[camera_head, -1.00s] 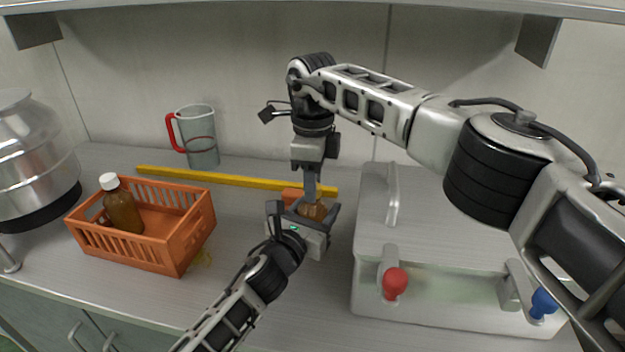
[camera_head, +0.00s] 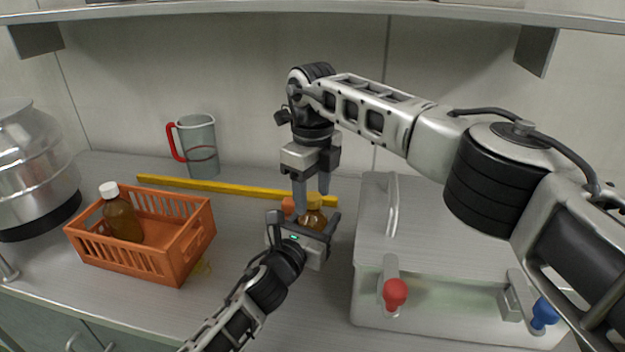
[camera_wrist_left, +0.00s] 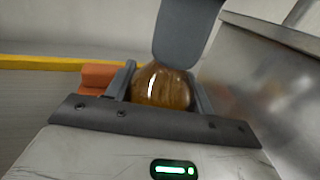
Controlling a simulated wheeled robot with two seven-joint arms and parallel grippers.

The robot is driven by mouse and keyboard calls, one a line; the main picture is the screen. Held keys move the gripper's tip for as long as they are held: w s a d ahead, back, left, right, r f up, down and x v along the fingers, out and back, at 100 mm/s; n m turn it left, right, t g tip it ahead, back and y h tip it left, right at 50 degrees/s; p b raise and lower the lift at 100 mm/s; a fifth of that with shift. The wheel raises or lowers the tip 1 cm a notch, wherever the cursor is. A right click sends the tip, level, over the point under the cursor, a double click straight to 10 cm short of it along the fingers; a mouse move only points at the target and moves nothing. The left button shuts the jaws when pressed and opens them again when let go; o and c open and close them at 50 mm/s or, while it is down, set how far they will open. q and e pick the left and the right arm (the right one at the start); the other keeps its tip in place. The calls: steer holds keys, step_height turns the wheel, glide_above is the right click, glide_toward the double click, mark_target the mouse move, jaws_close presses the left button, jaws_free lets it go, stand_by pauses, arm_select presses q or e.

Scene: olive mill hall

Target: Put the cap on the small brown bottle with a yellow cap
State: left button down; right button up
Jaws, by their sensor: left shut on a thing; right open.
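The small brown bottle (camera_head: 313,220) is between the jaws of my left gripper (camera_head: 302,228), which is shut on it. Its rounded brown body also shows in the left wrist view (camera_wrist_left: 162,87). My right gripper (camera_head: 312,198) points down from above with its fingers apart, around the bottle's top. A small yellow patch shows between these fingers at the top of the bottle and looks like the yellow cap (camera_head: 314,201). Whether it sits fully on the neck I cannot tell. In the left wrist view a right finger hides the bottle's upper part.
An orange crate (camera_head: 180,262) at left holds a brown bottle with a white cap (camera_head: 122,218). A yellow bar (camera_head: 215,184), a red-handled jug (camera_head: 197,146) and an orange block (camera_head: 288,204) are behind. A pale box with red and blue knobs (camera_head: 450,300) stands at right.

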step_height(320, 180, up, 12)
stand_by(0.5)
arm_select(q)
steer(key=shift+c, duration=2.4)
jaws_free()
arm_select(e)
steer(key=shift+f, duration=0.1)
arm_select(q)
steer(key=v, duration=1.6)
steer(key=shift+a+b, duration=0.1)
steer(key=shift+b, duration=0.2)
arm_select(e)
steer(key=shift+f, duration=0.25)
arm_select(q)
steer(key=shift+f, duration=0.1)
arm_select(e)
steer(key=shift+s, duration=0.1)
